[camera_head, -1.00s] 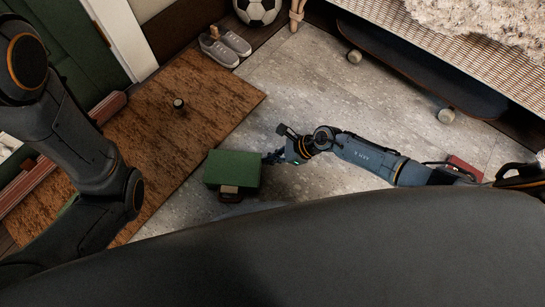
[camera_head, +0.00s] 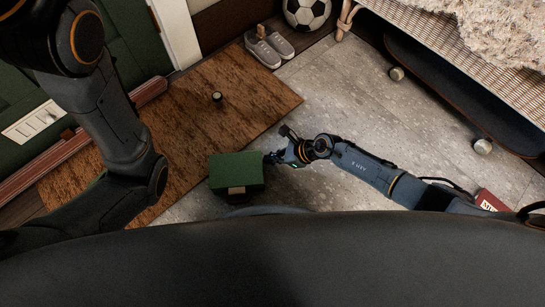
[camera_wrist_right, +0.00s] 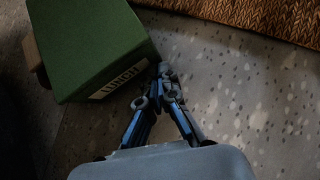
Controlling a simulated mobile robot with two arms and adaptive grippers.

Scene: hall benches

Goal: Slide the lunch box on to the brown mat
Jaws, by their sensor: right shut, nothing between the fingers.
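The lunch box (camera_head: 237,167) is a green box near the middle of the head view. It fills the upper left of the right wrist view (camera_wrist_right: 85,40), with a "LUNCH" label on its side. The brown mat (camera_head: 180,120) lies to its upper left. The box covers part of the mat's near edge in the head view; I cannot tell how much rests on it. My right gripper (camera_head: 271,158) is shut and empty, its fingertips at the box's right side; in the wrist view (camera_wrist_right: 165,72) they look against or very near the labelled side. My left gripper is out of view.
A small dark round object (camera_head: 217,97) stands on the mat. Grey shoes (camera_head: 268,47) and a football (camera_head: 307,12) are beyond it. A bench (camera_head: 465,50) with a skateboard (camera_head: 450,95) under it is at right. A red book (camera_head: 490,200) lies at lower right. Grey floor between is clear.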

